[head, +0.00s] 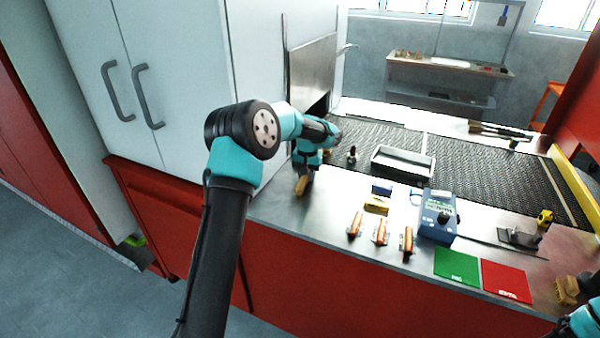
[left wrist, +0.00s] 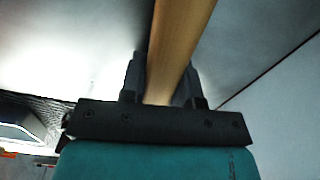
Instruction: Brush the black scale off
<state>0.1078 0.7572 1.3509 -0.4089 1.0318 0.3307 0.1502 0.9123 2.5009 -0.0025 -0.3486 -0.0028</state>
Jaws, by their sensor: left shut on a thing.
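My left gripper (head: 305,168) is at the near left end of the mesh belt, by the furnace-like opening. It is shut on a wooden handle (left wrist: 180,45), which runs up between the jaws in the left wrist view. A tan end of the held thing (head: 302,185) shows below the jaws in the head view; whether it has bristles cannot be told. A small dark upright piece (head: 351,154) stands on the belt just right of the gripper. Black scale cannot be made out on any part. My right arm (head: 583,325) only shows at the lower right corner; its jaws are unclear.
A metal tray (head: 403,174) lies on the mesh belt (head: 465,165). Several orange-and-white pieces, including one (head: 380,231), lie at the steel bench front. A blue box (head: 438,222), green mat (head: 457,266) and red mat (head: 506,281) are further right. A raised metal door (head: 313,70) stands behind.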

